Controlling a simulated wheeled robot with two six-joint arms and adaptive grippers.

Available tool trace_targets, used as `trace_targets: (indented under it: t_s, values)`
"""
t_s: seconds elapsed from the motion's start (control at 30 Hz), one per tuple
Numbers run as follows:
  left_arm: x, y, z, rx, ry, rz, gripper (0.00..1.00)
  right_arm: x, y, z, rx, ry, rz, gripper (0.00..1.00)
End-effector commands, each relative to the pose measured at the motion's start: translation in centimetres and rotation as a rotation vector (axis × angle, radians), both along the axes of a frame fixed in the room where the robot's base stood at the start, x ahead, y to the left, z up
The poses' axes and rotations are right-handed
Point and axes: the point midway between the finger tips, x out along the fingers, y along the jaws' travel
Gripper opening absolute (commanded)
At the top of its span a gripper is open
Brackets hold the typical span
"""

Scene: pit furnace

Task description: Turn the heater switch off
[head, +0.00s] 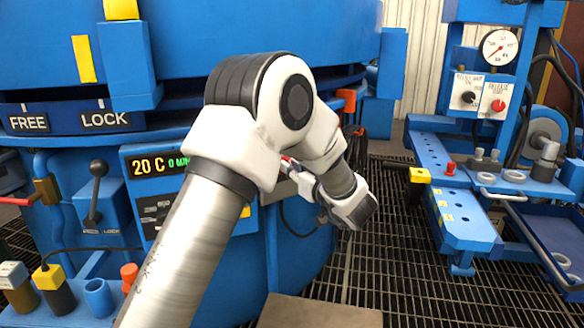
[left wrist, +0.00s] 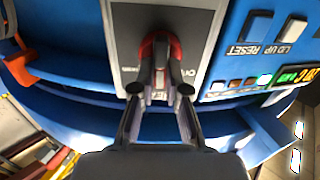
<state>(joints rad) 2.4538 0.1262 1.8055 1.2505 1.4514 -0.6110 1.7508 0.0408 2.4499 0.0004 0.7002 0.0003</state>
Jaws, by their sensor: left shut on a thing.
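The heater switch (left wrist: 147,48) is a red rotary handle on a grey labelled plate (left wrist: 192,20), seen upside down in the left wrist view. My left gripper (left wrist: 160,84) is at the plate with its two dark fingers closed on the handle. The fingers cover part of the handle and of the lettering, so its exact setting is hard to read. In the head view my left arm hides most of the plate. Only the left gripper (head: 288,165) and a bit of red show at the blue panel. My right gripper is out of view.
The blue furnace panel has a lit display (head: 158,165) reading 20 C and a FREE/LOCK lever (head: 95,190) to its left. A blue bench (head: 450,205) with a gauge (head: 499,47) stands at right. Grated floor (head: 385,260) lies between.

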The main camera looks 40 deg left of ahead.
Motion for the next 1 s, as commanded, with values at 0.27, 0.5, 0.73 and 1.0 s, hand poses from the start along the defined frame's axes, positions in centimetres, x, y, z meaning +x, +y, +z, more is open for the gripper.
trace_targets:
  t_s: [0.27, 0.5, 0.73, 1.0]
  values:
    - [-0.2, 0.0, 0.0, -0.034, -0.127, 0.001, 0.0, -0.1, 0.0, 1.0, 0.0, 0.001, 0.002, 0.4]
    - [-0.3, 0.1, -0.1, -0.084, -0.324, 0.001, 0.0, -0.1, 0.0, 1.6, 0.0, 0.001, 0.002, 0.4]
    - [-0.5, 0.1, -0.3, -0.135, -0.526, 0.001, 0.0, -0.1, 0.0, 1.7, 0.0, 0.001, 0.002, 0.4]
    - [-0.6, 0.1, -0.4, -0.182, -0.714, 0.001, 0.0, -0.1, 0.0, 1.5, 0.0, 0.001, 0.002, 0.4]
